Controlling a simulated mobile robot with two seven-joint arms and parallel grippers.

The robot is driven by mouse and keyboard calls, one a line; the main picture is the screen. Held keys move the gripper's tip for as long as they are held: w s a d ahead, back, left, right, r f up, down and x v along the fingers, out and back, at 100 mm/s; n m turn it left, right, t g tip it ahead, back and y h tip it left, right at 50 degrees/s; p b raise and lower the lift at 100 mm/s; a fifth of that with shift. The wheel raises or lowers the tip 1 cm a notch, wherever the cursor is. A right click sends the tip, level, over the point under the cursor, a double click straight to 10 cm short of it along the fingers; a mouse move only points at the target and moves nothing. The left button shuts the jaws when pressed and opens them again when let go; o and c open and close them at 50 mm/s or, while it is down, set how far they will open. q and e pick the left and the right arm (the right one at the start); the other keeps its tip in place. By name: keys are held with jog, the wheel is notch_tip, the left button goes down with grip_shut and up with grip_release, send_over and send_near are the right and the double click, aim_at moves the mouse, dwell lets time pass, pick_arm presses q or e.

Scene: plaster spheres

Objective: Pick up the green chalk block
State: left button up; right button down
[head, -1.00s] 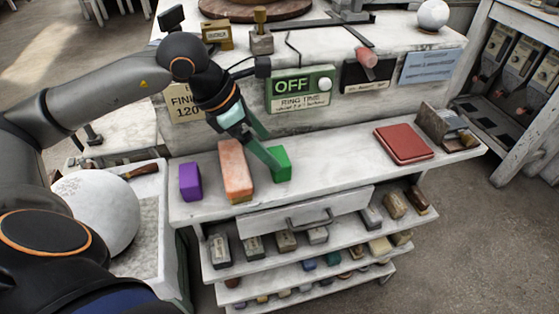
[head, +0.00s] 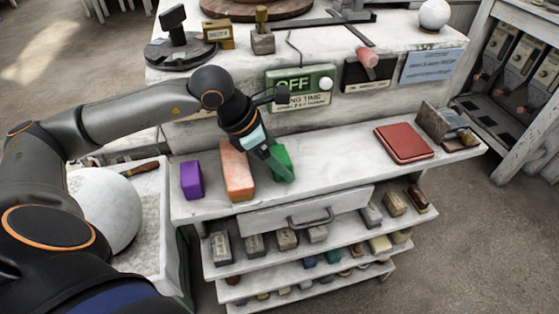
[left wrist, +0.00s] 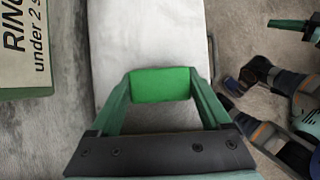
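The green chalk block (head: 281,156) stands on the white bench top, right of the orange block. My left gripper (head: 277,162) is down at it, with one finger in front of the block and hiding part of it. In the left wrist view the bright green block (left wrist: 160,84) lies between the two dark green fingers of my left gripper (left wrist: 160,90). The block nearly fills the gap. I cannot tell whether the fingers press on it or stand just clear. My right gripper cannot be made out.
The orange block (head: 237,170) and purple block (head: 192,180) stand left of the green one. A green OFF panel (head: 301,86) is behind. A red book (head: 404,144) lies right, with clear bench between. A drawer (head: 290,212) and shelves are below. A white sphere (head: 108,207) is at left.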

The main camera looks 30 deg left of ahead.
aim_at(286, 154)
pick_arm(q)
jog(key=c, duration=0.9)
pick_arm(e)
jog(key=shift+a, duration=0.15)
